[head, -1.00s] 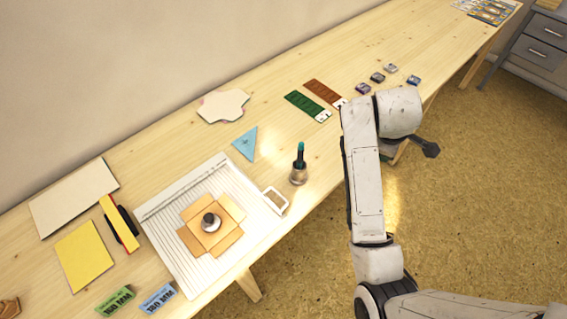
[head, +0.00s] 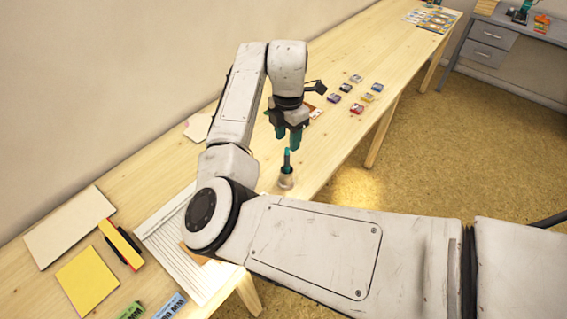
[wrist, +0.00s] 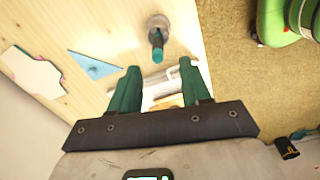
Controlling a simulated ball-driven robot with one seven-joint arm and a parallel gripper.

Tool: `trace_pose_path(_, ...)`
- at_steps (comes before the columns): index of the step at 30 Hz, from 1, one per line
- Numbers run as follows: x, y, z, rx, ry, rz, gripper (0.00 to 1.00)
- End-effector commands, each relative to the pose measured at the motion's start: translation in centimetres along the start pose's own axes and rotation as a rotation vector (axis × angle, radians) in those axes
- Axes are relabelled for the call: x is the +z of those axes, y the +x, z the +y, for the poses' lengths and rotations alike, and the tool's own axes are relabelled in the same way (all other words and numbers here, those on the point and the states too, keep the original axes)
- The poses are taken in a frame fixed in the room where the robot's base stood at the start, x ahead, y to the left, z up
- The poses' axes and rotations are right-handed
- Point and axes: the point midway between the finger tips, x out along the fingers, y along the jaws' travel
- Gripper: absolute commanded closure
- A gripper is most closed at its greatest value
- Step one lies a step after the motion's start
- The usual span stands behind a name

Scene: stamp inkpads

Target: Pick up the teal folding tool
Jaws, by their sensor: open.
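The teal folding tool (head: 287,158) stands upright in a small round metal holder (head: 286,181) near the table's front edge. In the wrist view the teal-tipped tool (wrist: 157,47) and its holder (wrist: 157,23) show just beyond my fingertips, near the middle. My gripper (head: 289,138) has green-teal fingers pointing down, above the tool in the head view. In the wrist view my gripper (wrist: 159,70) is open, with nothing between its fingers. The gap between the fingertips and the tool is hard to judge.
A white ridged board (head: 160,235) lies left of the holder, partly hidden by my arm. Several small inkpads (head: 346,88) lie farther along the table (head: 380,60). A blue triangle (wrist: 95,66) lies near the holder. Yellow and beige sheets lie at the left.

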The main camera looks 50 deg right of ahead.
Motion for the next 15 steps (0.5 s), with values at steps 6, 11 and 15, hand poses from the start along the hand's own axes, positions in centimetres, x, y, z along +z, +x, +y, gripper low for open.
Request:
trace_pose_path(6, 0.0, 3.1, 0.0, 0.0, 0.001, 0.0, 0.53)
trace_pose_path(11, 0.0, 4.0, 0.0, 0.0, 0.002, 0.0, 0.53)
trace_pose_path(15, -0.1, 5.7, 0.2, 0.001, 0.002, 0.003, 0.53)
